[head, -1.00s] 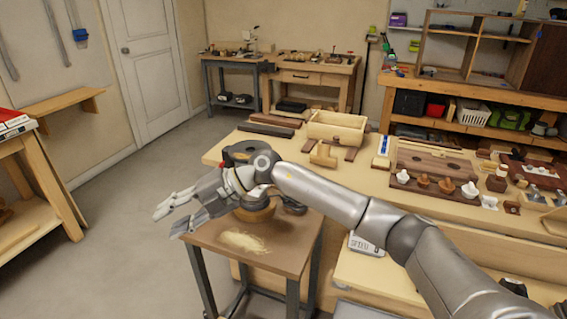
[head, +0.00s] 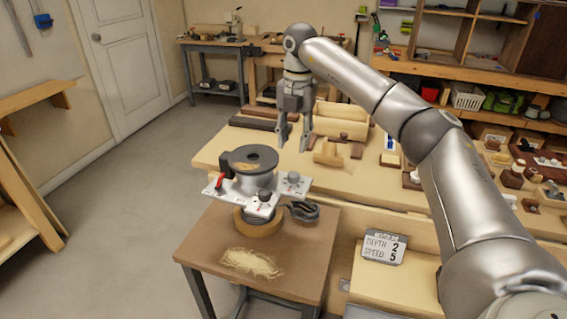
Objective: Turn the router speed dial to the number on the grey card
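The router (head: 252,174) stands on a small brown table, with a dark round top, a pale plate, a red lever and small dark knobs. One knob (head: 293,178) sits at the plate's right end and another (head: 264,196) at its front; I cannot tell which is the speed dial, nor read its setting. The grey card (head: 383,248) reads "DEPTH 2" and "SPEED 5". My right gripper (head: 293,148) hangs fingers down, open and empty, above and behind the router's right end, apart from it. My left gripper is not in view.
The small table (head: 310,262) has a pile of shavings (head: 252,262) at its front; a dark coiled cord (head: 303,210) lies by the router. The workbench behind holds a wooden box, planes and small wooden parts. Floor on the left is clear.

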